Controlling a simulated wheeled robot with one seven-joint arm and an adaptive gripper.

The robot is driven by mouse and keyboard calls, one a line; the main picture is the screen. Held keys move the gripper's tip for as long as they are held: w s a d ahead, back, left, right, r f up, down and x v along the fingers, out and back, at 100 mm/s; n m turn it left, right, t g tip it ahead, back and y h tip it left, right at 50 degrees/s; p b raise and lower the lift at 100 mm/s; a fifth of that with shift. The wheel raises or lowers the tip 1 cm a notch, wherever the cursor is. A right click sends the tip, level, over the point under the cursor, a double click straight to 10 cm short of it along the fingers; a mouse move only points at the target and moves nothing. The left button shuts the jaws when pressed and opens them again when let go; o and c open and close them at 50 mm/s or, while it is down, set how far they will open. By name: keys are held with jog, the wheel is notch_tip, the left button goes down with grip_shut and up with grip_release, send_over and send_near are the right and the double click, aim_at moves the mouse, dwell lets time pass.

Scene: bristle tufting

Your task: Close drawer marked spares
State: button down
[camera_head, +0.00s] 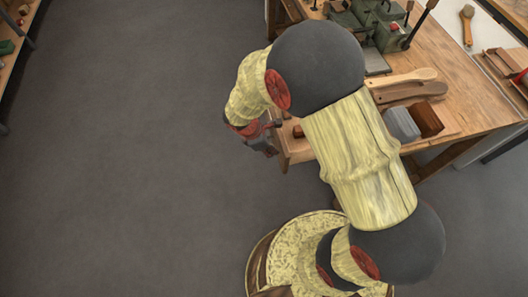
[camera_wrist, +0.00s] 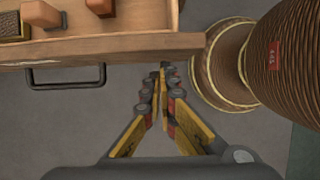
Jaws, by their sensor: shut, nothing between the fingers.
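A wooden drawer (camera_head: 296,156) juts out from the left side of the workbench, partly hidden behind my arm in the head view. In the wrist view the drawer front (camera_wrist: 110,46) runs across the top left, with a dark bar handle (camera_wrist: 66,86) on its outer face. No label can be read on it. My gripper (camera_wrist: 163,68) is shut and empty. Its fingertips are close to the drawer front near its right end, to the right of the handle; whether they touch cannot be told. In the head view my gripper (camera_head: 270,150) is beside the drawer's outer end.
The drawer holds orange-brown blocks (camera_wrist: 100,7) and a brush-like block (camera_wrist: 10,26). The workbench (camera_head: 460,95) carries a green machine (camera_head: 375,22), wooden brush handles (camera_head: 405,78) and a grey block (camera_head: 401,124). Shelving stands far left. The floor (camera_head: 130,150) left of the drawer is clear.

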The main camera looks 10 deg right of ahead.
jog(key=shift+d, duration=0.15)
jog(key=d+p, duration=0.6)
jog(key=d, duration=2.5)
jog(key=shift+a, duration=0.1)
